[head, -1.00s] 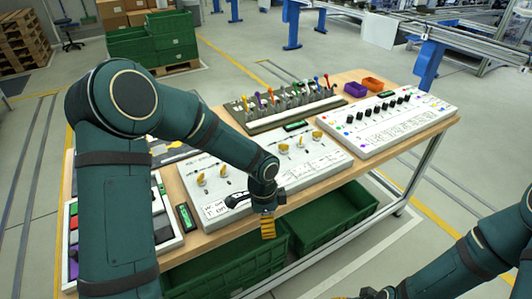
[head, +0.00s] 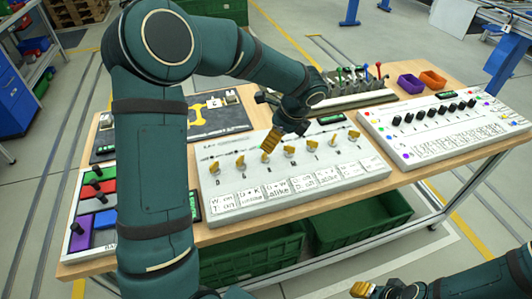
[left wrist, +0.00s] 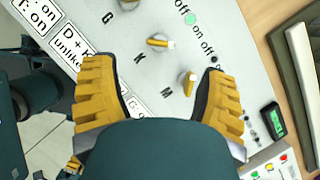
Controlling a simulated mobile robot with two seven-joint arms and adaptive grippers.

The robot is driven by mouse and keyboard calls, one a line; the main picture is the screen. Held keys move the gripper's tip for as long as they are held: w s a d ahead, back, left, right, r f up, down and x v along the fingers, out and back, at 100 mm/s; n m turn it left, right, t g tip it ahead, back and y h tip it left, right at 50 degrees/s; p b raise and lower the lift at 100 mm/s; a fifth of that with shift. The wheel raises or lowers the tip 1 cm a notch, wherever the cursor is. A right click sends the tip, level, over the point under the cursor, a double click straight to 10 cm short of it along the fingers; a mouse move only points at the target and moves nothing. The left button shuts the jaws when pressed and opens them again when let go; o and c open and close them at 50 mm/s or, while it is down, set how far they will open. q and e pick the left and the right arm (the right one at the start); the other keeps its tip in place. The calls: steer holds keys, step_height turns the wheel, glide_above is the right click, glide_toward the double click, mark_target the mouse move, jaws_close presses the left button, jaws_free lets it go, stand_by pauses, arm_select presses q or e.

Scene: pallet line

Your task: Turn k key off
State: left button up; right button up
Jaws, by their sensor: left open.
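The K key (left wrist: 160,43), a small yellow turn key with a pale end, sits beside the letter K on a white panel (left wrist: 88,11). The G key (left wrist: 128,4) and the M key (left wrist: 188,84) flank it. My left gripper (left wrist: 160,70) is open and empty, its yellow fingers spread on either side of the K letter, with the K key just ahead. In the head view this gripper (head: 275,142) hangs over the panel (head: 208,206) near its row of yellow keys; the letters there are too small to read surely. My right gripper (head: 376,289) is partly cut off at the bottom.
Printed cards line the panel's front edge. A white panel with black knobs (head: 432,147) lies to the right, a board with coloured blocks (head: 72,243) to the left.

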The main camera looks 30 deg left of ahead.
mark_target(265, 156)
arm_select(q)
steer(key=b+x, duration=0.1)
steer(key=x, duration=0.7)
steer(key=shift+w+f, duration=0.1)
steer(key=shift+f, duration=0.15)
steer(key=c, duration=1.2)
